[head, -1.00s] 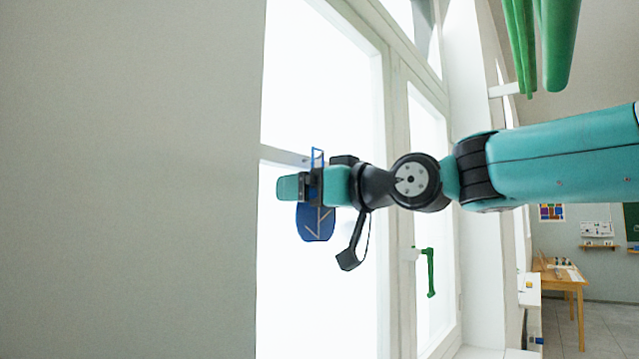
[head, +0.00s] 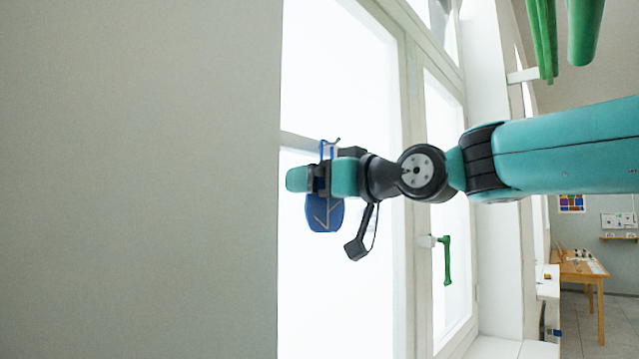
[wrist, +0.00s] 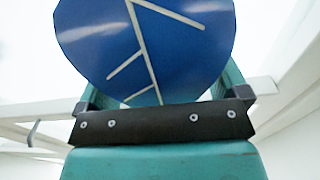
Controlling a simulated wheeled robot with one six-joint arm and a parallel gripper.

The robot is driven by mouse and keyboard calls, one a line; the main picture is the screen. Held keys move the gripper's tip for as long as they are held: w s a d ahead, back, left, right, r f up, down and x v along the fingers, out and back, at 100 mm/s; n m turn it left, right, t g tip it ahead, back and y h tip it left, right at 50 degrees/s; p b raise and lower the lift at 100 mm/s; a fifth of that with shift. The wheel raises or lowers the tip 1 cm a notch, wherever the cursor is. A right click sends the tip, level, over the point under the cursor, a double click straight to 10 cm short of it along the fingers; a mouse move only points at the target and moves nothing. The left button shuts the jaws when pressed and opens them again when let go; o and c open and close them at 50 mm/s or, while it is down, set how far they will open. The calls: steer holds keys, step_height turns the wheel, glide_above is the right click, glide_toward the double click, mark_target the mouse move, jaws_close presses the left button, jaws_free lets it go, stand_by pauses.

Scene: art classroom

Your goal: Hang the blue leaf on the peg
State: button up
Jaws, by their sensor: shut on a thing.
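The blue leaf (head: 322,216) with pale vein lines hangs below my gripper (head: 319,180) in the head view, in front of the bright window. A thin blue loop (head: 329,149) sticks up above the jaws. My gripper is shut on the leaf. In the wrist view the leaf (wrist: 150,45) fills the top middle, its lower part between the teal fingers. A small grey curved piece (wrist: 33,133) is on a white bar at the left of the wrist view; I cannot tell whether it is the peg. No peg shows clearly in the head view.
A tall white-framed window (head: 408,200) with a green handle (head: 446,258) stands behind my arm. A plain grey wall (head: 140,180) fills the left. Green hanging shapes (head: 585,30) are at upper right. A wooden table (head: 585,270) stands far right.

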steer(key=o, duration=0.7)
steer(key=b+v, duration=0.6)
steer(key=v, duration=1)
step_height(320, 180, down, 15)
steer(key=s+a+m+g+h, duration=0.2)
steer(key=g+h, duration=0.1)
steer(key=s+f+g+h, duration=0.2)
steer(key=s+f, duration=0.3)
steer(key=f, duration=0.3)
steer(key=s+d+f+g+h, duration=0.1)
steer(key=s+f+g, duration=0.3)
steer(key=s+f, duration=0.2)
steer(key=s+d+f+g+h, duration=0.1)
steer(key=s+f+g+h, duration=0.1)
steer(key=s+f, duration=0.4)
step_height(320, 180, down, 5)
steer(key=shift+s+f+g+h, duration=0.1)
steer(key=shift+g+h, duration=0.2)
steer(key=shift+g, duration=0.6)
